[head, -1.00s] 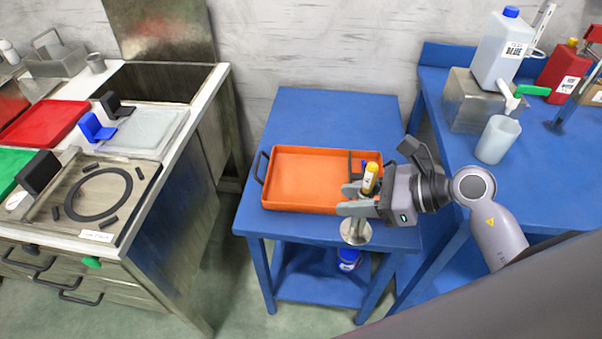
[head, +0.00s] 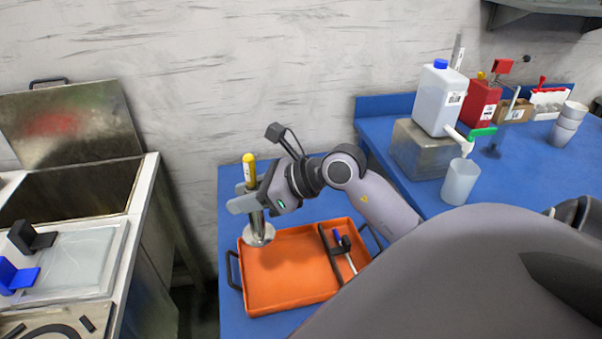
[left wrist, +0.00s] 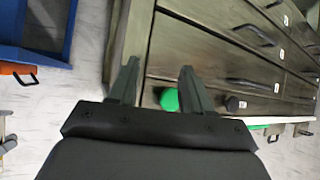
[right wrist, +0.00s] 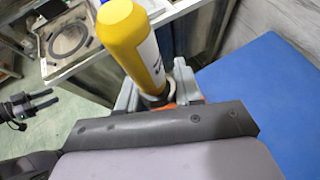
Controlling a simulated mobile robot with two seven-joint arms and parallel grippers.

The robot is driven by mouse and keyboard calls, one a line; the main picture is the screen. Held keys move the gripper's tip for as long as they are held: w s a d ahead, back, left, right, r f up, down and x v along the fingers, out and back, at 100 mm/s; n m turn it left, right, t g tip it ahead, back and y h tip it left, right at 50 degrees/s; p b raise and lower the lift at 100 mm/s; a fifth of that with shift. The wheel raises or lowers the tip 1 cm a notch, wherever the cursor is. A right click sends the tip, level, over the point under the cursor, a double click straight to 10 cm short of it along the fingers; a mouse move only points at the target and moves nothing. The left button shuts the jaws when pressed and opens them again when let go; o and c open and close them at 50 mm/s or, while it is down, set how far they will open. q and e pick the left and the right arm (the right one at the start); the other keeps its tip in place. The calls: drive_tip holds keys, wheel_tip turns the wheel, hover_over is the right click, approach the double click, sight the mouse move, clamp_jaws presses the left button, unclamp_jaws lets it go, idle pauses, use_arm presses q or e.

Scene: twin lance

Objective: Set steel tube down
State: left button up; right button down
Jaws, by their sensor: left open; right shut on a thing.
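My right gripper (head: 243,196) is shut on the steel tube (head: 258,235), which stands upright with a yellow top and a round steel foot. In the head view the foot shows over the back left corner of the orange tray (head: 275,290); I cannot tell how high above it. In the right wrist view the tube's yellow top with a white label (right wrist: 132,40) rises between the fingers. My left gripper (left wrist: 158,72) is open and empty in the left wrist view, in front of a drawer cabinet. It is not in the head view.
The tray sits on a blue table (head: 231,205), with a black divider (head: 326,248) and a blue-and-black tool at its right. A blue bench (head: 400,110) at the right holds a jug (head: 440,98) and a cup (head: 460,182). A sink counter (head: 140,215) stands at the left.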

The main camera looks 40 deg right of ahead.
wheel_tip(320, 180, up, 5)
drive_tip(key=w+d+m+t+h, duration=0.1)
drive_tip(key=w+d+m+h, duration=0.1)
drive_tip(key=w, duration=0.1)
wheel_tip(320, 180, down, 20)
drive_tip(key=shift+s+d+r+b, duration=0.15)
drive_tip(key=shift+d+r+b, duration=0.1)
drive_tip(key=shift+b, duration=0.2)
drive_tip(key=shift+f, duration=0.15)
drive_tip(key=c, duration=0.8)
unclamp_jaws()
drive_tip(key=shift+o, duration=0.2)
drive_tip(key=v, duration=1.2)
drive_tip(key=shift+s, duration=0.15)
